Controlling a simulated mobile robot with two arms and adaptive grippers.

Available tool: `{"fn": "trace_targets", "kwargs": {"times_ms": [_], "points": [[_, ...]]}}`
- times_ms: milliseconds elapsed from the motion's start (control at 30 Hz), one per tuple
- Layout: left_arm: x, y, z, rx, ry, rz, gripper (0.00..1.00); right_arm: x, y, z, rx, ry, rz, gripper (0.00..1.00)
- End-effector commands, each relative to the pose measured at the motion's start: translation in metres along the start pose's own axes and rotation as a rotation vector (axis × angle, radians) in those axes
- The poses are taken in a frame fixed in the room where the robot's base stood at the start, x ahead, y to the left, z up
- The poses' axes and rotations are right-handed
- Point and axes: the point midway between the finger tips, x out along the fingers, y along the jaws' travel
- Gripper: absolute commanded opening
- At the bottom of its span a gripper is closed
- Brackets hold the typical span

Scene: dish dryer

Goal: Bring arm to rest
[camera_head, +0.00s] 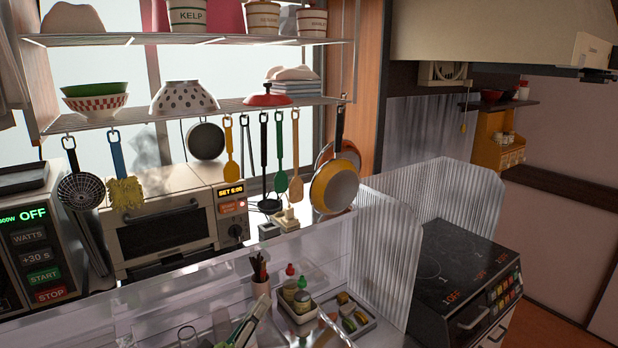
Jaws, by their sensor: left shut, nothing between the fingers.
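Most of my left arm is below the picture. I do not make out my right gripper.
Corrugated clear panels (386,250) stand between the counter and the black stove (455,272). A toaster oven (165,225) and a microwave (35,245) stand at the back left. Pans and utensils hang from the shelf (225,106). A tray of small items (368,327) lies right of the bottles.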

Motion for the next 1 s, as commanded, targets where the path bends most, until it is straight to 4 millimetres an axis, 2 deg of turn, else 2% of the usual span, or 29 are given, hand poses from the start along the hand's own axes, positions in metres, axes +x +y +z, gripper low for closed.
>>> {"fn": "trace_targets", "kwargs": {"times_ms": [167, 267, 300, 400, 500, 700, 933, 967, 1000], "points": [[-0.044, -0.011, 0.074, 0.166, -0.255, -0.091, 0.0, -0.001, -0.002, 0.014, 0.0, -0.02, -0.002, 0.4], [-0.091, -0.029, 0.119, 0.289, -0.45, -0.191, 0.0, -0.001, -0.003, 0.017, 0.0, -0.025, -0.003, 0.4], [-0.113, -0.04, 0.134, 0.335, -0.53, -0.241, 0.0, -0.001, -0.002, 0.017, 0.0, -0.025, -0.003, 0.4], [-0.171, -0.064, 0.157, 0.432, -0.712, -0.375, 0.0, -0.001, -0.002, 0.015, 0.0, -0.022, -0.002, 0.4], [-0.223, -0.083, 0.166, 0.493, -0.851, -0.497, 0.0, -0.001, -0.002, 0.013, 0.0, -0.02, -0.002, 0.4], [-0.304, -0.101, 0.165, 0.551, -1.041, -0.689, 0.0, -0.001, -0.001, 0.013, 0.0, -0.018, -0.001, 0.4], [-0.378, -0.106, 0.154, 0.569, -1.196, -0.872, 0.0, -0.001, 0.001, 0.01, -0.001, -0.014, 0.001, 0.4], [-0.385, -0.108, 0.154, 0.569, -1.211, -0.89, 0.0, 0.0, 0.001, 0.01, -0.001, -0.014, 0.001, 0.4], [-0.381, -0.118, 0.162, 0.567, -1.213, -0.885, 0.0, 0.001, 0.002, 0.009, -0.001, -0.012, 0.002, 0.4]]}}
